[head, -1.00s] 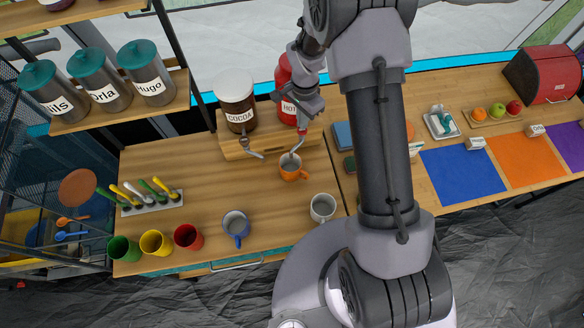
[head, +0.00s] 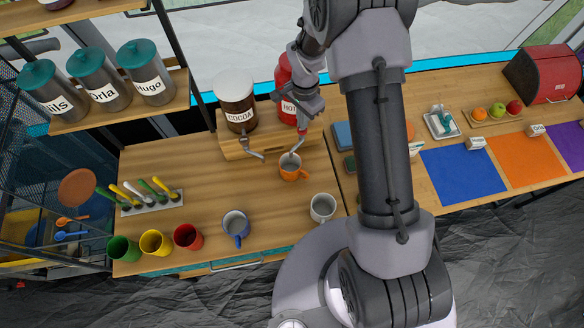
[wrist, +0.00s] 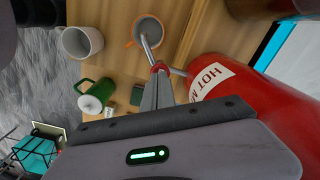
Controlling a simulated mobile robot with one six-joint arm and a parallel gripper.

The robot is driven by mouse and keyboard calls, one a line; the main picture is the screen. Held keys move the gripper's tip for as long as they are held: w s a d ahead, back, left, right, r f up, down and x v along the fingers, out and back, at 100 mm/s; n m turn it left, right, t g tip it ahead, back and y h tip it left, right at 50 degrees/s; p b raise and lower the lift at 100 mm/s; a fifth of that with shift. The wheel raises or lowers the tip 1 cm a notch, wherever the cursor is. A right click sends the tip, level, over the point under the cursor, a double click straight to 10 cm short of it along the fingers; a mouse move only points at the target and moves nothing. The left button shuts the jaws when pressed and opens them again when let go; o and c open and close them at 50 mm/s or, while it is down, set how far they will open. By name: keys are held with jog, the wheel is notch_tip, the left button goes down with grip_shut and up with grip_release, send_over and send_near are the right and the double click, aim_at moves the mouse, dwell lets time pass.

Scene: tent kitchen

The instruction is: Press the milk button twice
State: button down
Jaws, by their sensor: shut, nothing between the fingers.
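The red dispenser (head: 284,88) has a white label whose visible part reads "HOT"; in the wrist view it stands at the right (wrist: 255,110). Its metal spout (wrist: 150,45) reaches over an orange mug (head: 290,172), which also shows at the top of the wrist view (wrist: 147,29). A small red part (wrist: 160,67) sits by the spout. My gripper (wrist: 158,88) is shut and empty, its fingertips at or very near this red part; contact cannot be told. In the head view my gripper (head: 303,124) is in front of the red dispenser.
A cocoa dispenser (head: 236,100) stands to the left on the same wooden stand (head: 238,147). A white mug (head: 322,207) and blue mug (head: 236,225) stand near the counter's front edge. A green pitcher (wrist: 97,93) is close by in the wrist view.

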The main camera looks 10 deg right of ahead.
jog(key=shift+f+b, duration=1.3)
jog(key=shift+f, duration=0.1)
jog(key=shift+r+p, duration=0.9)
jog(key=shift+r, duration=0.65)
jog(key=shift+f, duration=0.15)
jog(key=shift+f+b, duration=1.45)
jog(key=shift+b, duration=0.05)
jog(key=shift+r, duration=0.1)
